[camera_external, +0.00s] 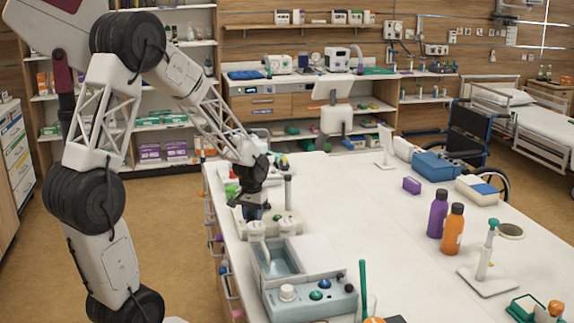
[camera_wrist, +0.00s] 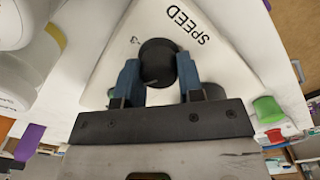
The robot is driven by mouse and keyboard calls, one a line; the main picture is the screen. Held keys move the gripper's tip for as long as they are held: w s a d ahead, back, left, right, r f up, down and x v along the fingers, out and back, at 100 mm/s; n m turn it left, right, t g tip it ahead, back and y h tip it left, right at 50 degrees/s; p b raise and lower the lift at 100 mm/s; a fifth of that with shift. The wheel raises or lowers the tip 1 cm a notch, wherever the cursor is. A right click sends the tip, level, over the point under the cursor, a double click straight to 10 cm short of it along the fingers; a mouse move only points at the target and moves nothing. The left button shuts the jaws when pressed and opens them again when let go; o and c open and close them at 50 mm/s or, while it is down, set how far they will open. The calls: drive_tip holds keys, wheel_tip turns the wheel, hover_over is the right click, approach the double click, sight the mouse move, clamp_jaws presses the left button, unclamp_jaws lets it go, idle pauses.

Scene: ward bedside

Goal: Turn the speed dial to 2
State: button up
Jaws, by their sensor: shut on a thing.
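The speed dial (camera_wrist: 157,62) is a round black knob on a white panel marked SPEED (camera_wrist: 192,26) in the wrist view. The blue fingers of my gripper (camera_wrist: 159,75) stand on either side of the dial and are shut on it. The number the dial points to cannot be read. In the external view my gripper (camera_external: 256,207) is low over a white device (camera_external: 285,222) at the left part of the table. The dial is hidden there behind the gripper.
A grey post (camera_external: 288,192) rises from the device close to my gripper. A water bath unit (camera_external: 275,262) and a pale blue box with knobs (camera_external: 310,297) stand in front. Purple (camera_external: 437,214) and orange (camera_external: 453,230) bottles stand to the right. The table's middle (camera_external: 350,205) is clear.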

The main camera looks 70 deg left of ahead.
sight(253, 214)
drive_tip(key=shift+m, duration=0.4)
drive_tip(key=o, duration=0.9)
drive_tip(key=shift+r, duration=0.1)
drive_tip(key=shift+r, duration=3.8)
